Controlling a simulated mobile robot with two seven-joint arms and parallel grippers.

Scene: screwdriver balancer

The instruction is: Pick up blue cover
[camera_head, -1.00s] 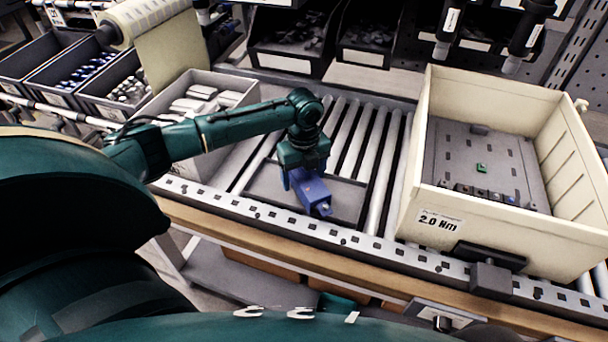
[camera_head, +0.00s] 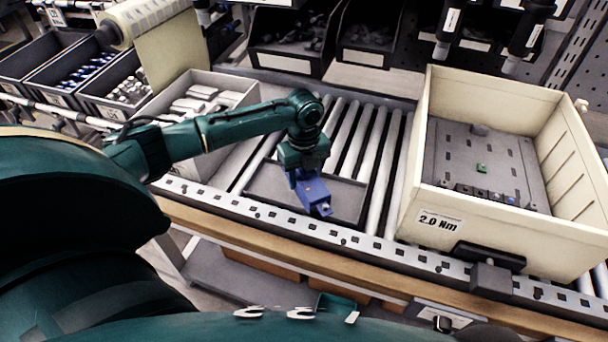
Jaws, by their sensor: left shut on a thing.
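The blue cover (camera_head: 314,196) is in the middle of the head view, over a dark shallow tray (camera_head: 347,203) on the roller conveyor. My left gripper (camera_head: 304,175) points down from above and is shut on the blue cover. The arm partly hides the upper part of the cover, and the fingertips are hard to make out. I cannot tell whether the cover touches the tray. My right gripper does not show.
A cream box (camera_head: 422,190) labelled 2.0 Nm, with a grey plate inside, stands to the right. A light bin (camera_head: 233,95) of white parts is at the left. Dark bins (camera_head: 290,62) line the back. Bare rollers (camera_head: 385,170) lie between tray and box.

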